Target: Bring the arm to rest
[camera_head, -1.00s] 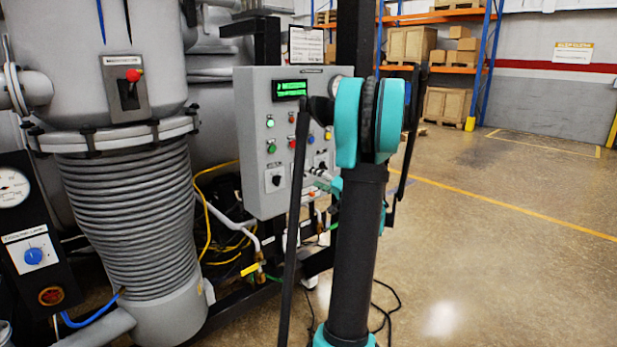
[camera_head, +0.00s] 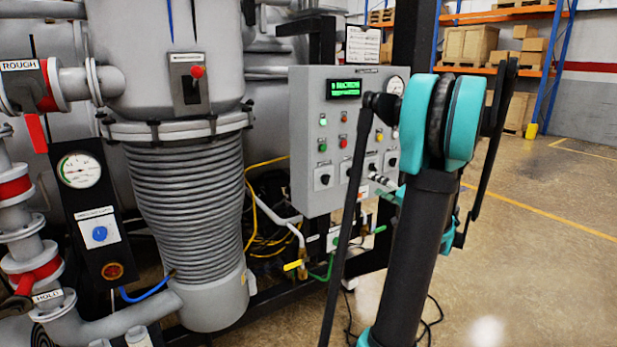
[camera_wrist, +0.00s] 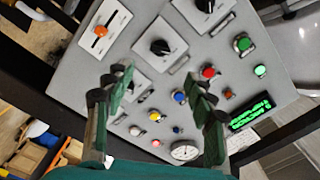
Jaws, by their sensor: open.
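My gripper shows in the wrist view (camera_wrist: 160,105) with its two dark green and black fingers spread apart and nothing between them. Beyond the fingers is the grey control panel (camera_wrist: 75,80), tilted in the picture, with black knobs, coloured buttons and a green display. In the head view the same control panel (camera_head: 305,150) hangs right of the middle, with its green display (camera_head: 343,88) lit. My teal and black arm stands in front of the panel's right side. The gripper's fingers cannot be made out clearly in the head view.
A grey ribbed column (camera_head: 190,210) and vessel stand left of the panel. A gauge box (camera_head: 95,215) and pipes with red valve handles (camera_head: 40,275) are at far left. Yellow hoses (camera_head: 258,215) hang below the panel. Open floor (camera_head: 540,250) lies right; shelves with boxes (camera_head: 467,50) stand behind.

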